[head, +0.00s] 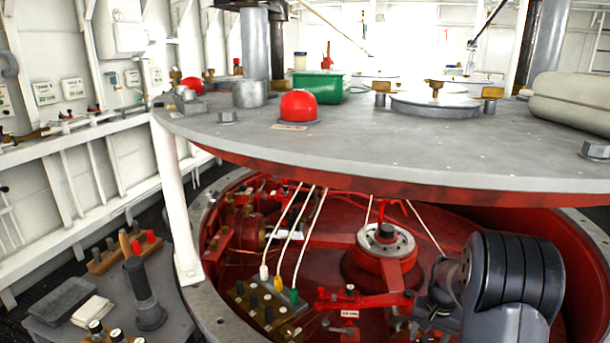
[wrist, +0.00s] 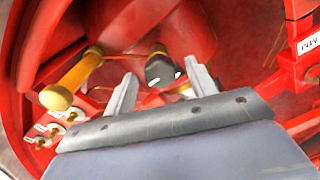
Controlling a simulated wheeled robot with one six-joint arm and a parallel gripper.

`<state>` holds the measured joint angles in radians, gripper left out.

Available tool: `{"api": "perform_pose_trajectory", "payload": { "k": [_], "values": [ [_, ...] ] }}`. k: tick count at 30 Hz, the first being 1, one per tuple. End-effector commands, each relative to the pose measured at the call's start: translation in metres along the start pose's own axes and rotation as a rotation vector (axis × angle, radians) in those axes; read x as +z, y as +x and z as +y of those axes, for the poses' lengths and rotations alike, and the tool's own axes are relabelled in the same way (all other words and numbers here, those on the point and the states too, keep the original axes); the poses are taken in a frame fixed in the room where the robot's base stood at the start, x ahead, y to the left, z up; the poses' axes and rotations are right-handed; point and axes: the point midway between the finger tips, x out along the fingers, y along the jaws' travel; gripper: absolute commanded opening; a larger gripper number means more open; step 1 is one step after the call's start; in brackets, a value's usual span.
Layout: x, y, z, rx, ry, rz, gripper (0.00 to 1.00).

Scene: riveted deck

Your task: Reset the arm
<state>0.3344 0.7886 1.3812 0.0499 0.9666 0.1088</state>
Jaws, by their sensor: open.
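My gripper (wrist: 155,90) shows in the wrist view with its two pale fingers apart and nothing held between them. A dark cylindrical knob (wrist: 160,70) lies beyond the gap between the fingers; I cannot tell whether it touches them. A yellow-tipped handle (wrist: 58,96) is to the left of the fingers. In the head view my dark arm is at the lower right, reaching down into the red well (head: 330,240). My fingers are hard to make out in that view.
A grey round deck plate (head: 400,150) overhangs the well. A connector block (head: 265,305) with white, yellow and green plugs is left of my arm. A red hub (head: 386,243) stands mid-well. A grey side bench (head: 110,310) with tools is at the lower left.

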Motion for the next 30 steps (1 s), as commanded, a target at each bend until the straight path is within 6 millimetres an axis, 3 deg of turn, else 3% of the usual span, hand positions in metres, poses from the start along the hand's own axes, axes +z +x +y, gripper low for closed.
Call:
{"api": "perform_pose_trajectory", "payload": {
  "k": [20,24,30],
  "values": [
    [-0.001,-0.001,-0.001,0.0,-0.532,-0.023,0.54],
    [-0.002,-0.017,-0.001,0.0,-0.528,-0.019,0.54],
    [-0.001,-0.024,-0.001,0.0,-0.525,-0.021,0.54]
  ]
}}
